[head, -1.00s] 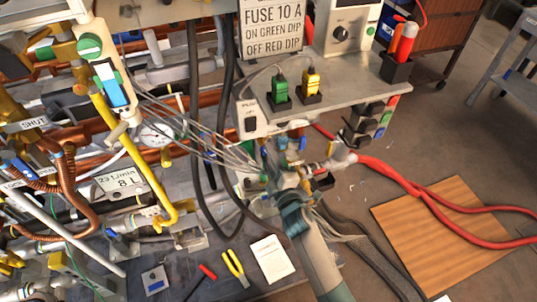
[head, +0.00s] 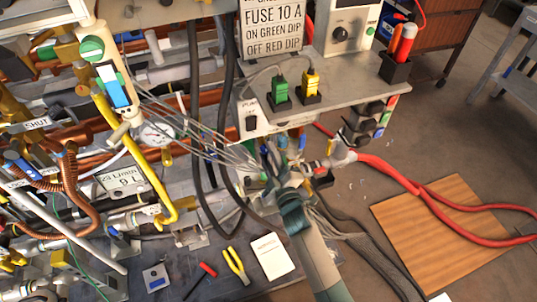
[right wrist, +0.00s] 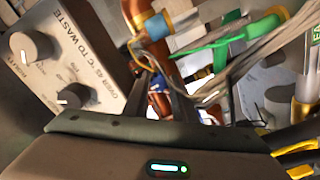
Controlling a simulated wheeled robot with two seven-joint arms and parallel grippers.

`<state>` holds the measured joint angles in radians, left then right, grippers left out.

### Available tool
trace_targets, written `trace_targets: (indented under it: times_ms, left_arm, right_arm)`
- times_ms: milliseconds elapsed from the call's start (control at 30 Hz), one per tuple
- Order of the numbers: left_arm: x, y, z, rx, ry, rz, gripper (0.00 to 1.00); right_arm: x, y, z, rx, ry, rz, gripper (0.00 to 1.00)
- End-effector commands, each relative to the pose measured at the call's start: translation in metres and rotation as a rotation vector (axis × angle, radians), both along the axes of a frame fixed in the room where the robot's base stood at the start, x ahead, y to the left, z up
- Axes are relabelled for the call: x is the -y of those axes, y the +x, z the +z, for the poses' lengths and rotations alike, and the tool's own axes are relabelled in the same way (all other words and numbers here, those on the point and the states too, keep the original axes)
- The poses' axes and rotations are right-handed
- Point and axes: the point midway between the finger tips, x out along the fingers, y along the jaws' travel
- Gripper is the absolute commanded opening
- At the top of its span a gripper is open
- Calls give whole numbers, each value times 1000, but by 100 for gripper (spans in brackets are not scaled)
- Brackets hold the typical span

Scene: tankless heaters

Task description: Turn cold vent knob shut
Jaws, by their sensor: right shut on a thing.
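My right gripper (head: 273,165) reaches in among the pipes and wires below the grey shelf. My left gripper does not show.
Thin grey wires (head: 185,125) cross toward my gripper. A dark hose (head: 195,110) hangs to its left, and red hoses (head: 400,180) run off to the right. The shelf (head: 345,88) holds green and yellow plugs. Pliers (head: 235,265) and a white card (head: 272,256) lie below.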

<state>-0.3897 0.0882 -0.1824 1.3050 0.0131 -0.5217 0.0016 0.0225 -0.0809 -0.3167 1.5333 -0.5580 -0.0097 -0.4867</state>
Motion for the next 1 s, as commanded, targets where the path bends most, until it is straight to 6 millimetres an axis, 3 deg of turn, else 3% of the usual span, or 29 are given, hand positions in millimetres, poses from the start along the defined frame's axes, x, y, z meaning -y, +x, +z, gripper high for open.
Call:
trace_targets:
  times_ms: [33,100,567,767,1000]
  left_arm:
    - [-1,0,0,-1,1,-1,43]
    - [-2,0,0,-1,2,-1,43]
    - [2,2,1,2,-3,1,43]
    - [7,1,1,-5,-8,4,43]
    - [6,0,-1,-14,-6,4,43]
  right_arm:
    - [1,0,-2,-3,-2,-1,32]
    - [1,0,-1,-2,-2,-1,43]
    - [2,-6,-1,-1,-2,0,43]
    - [9,-26,-1,0,-2,1,43]
    - [22,-68,-3,-3,-2,0,43]
